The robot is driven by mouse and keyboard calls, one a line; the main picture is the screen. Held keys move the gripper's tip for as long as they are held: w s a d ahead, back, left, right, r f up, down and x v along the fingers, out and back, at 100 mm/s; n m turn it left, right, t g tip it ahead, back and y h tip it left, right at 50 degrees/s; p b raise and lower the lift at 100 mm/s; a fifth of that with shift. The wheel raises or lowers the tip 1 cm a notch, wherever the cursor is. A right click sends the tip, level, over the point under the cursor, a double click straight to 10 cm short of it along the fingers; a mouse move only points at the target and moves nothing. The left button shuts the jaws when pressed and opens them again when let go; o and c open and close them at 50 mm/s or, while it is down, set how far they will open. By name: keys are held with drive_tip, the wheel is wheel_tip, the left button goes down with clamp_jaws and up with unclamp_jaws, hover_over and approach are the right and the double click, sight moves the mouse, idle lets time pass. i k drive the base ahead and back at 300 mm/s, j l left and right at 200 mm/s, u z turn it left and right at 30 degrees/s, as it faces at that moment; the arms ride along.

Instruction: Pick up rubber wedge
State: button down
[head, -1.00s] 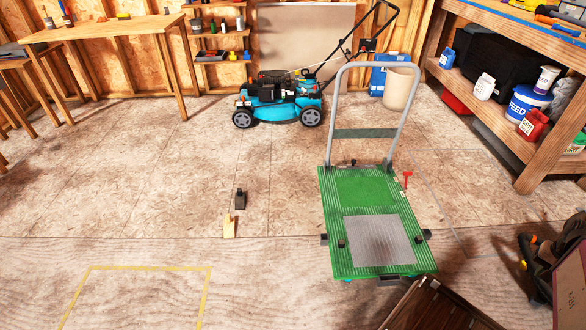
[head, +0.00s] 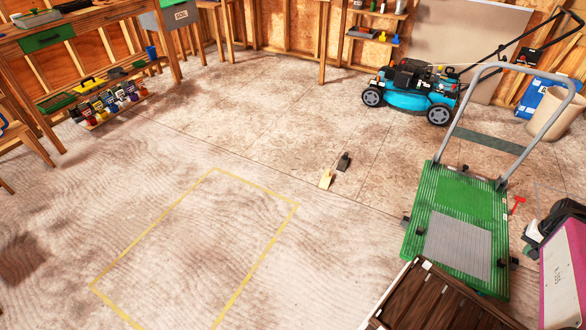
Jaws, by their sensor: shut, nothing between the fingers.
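A small dark wedge (head: 343,162), which looks like the rubber one, lies on the floor near the middle of the head view. A pale, wood-coloured wedge (head: 326,179) lies just in front of it, close to it. From this distance I cannot tell whether the two touch. My gripper is not in view.
A green platform cart (head: 462,195) with a grey handle stands to the right of the wedges, and a blue mower (head: 410,92) behind them. A dark slatted wooden crate (head: 435,300) is at the bottom right. Yellow tape (head: 255,187) outlines bare floor at front left.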

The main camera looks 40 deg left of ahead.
sight(343, 162)
drive_tip(key=u, duration=1.55)
drive_tip(key=k+j+z, duration=0.15)
drive_tip(key=j, duration=1.35)
drive_tip(key=i+j, duration=0.25)
drive_tip(key=j, duration=0.15)
drive_tip(key=i+j+z, duration=0.15)
drive_tip(key=i+j, duration=0.4)
drive_tip(key=j, duration=0.25)
drive_tip(key=i+z, duration=0.15)
drive_tip(key=i, duration=1.05)
